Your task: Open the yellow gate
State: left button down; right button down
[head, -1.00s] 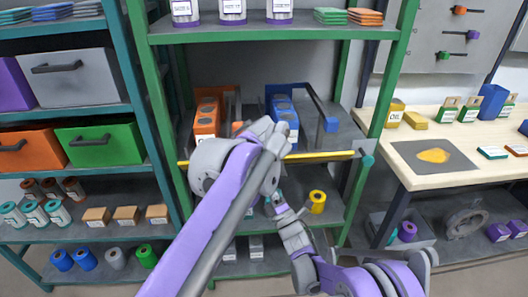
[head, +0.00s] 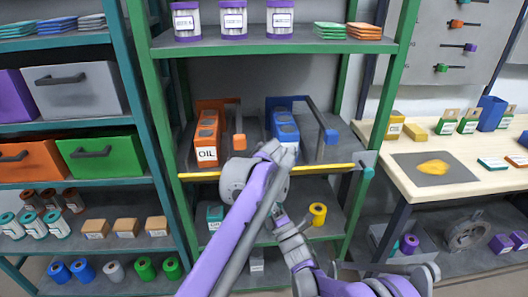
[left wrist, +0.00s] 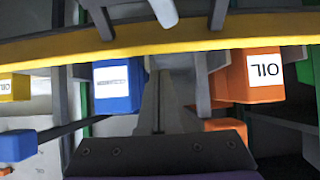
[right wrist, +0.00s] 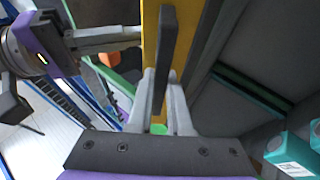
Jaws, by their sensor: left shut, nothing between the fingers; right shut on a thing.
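The yellow gate (head: 320,167) is a level bar across the front of the green rack's middle shelf, with the teal end piece (head: 367,173) at its right. It also crosses the left wrist view (left wrist: 200,42) and stands behind the fingers in the right wrist view (right wrist: 150,25). My right gripper (right wrist: 164,90) is shut on a dark grey bar (right wrist: 169,45) in front of the gate, which looks like its handle. My left gripper (left wrist: 157,105) is shut and empty, close to the gate. In the head view my left arm hides the gate's middle and the handle.
An orange box (head: 206,155) labelled OIL and blue boxes (head: 285,125) stand behind the gate. A yellow spool (head: 318,212) is on the shelf below. A workbench (head: 395,160) stands at the right and a teal rack (head: 140,110) at the left.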

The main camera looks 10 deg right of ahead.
pick_arm(q)
jog(key=shift+s+f, duration=0.5)
jog(key=shift+s, duration=0.2)
jog(key=shift+s, duration=0.1)
jog(key=shift+s+f, duration=0.4)
jog(key=shift+f, duration=0.1)
pick_arm(e)
jog(key=c, duration=0.8)
grip_release()
jog(key=shift+c, duration=0.2)
pick_arm(q)
jog(key=shift+r, duration=0.1)
